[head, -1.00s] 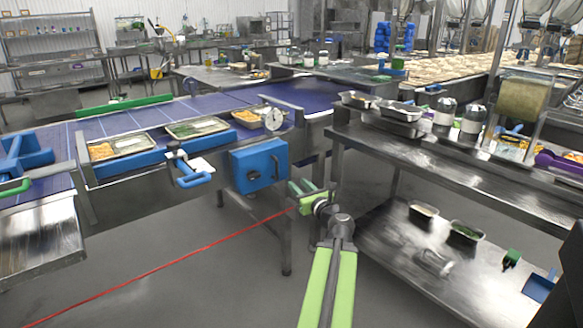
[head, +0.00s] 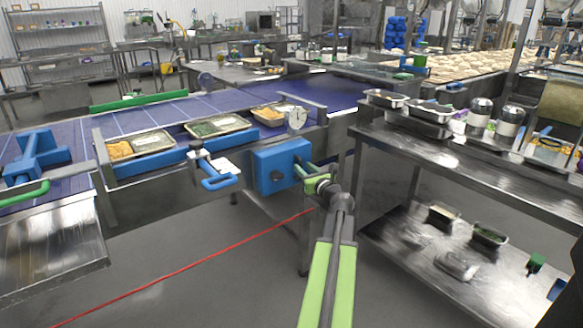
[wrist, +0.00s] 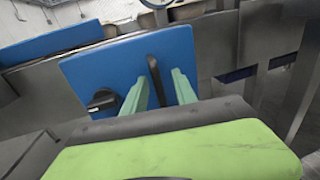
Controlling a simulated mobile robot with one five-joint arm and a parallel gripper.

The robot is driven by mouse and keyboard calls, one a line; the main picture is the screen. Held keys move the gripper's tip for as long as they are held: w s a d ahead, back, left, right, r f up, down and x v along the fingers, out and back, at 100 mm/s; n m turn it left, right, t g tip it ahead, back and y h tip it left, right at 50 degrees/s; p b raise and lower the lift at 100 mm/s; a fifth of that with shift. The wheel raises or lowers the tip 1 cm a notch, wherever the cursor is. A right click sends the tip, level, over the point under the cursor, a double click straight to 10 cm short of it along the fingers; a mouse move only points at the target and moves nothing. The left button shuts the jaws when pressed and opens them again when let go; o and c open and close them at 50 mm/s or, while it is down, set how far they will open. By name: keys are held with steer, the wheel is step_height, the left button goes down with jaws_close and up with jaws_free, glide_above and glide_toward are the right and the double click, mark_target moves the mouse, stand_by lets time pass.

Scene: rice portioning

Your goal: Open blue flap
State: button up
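The blue flap (head: 280,158) is a square blue panel on the front of the conveyor frame, and it looks closed. In the wrist view the flap (wrist: 95,72) fills the middle, with a black knob (wrist: 102,101) low on its left part and a dark upright bar-like handle (wrist: 153,72) on its right part. My gripper (head: 302,171) is at the flap's right side in the head view. In the wrist view its green fingers (wrist: 158,88) are apart, one on each side of the handle. I cannot tell whether either finger touches it.
A blue handle (head: 218,182) sticks out of the conveyor left of the flap. Food trays (head: 217,134) and a round dial (head: 296,118) are above. A steel table (head: 440,150) with a lower shelf stands at the right. A red line (head: 190,266) crosses the open floor.

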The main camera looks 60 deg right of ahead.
steer(key=shift+w+d, duration=0.1)
steer(key=shift+w, duration=0.1)
steer(key=shift+w, duration=0.1)
jaws_close()
stand_by(1.1)
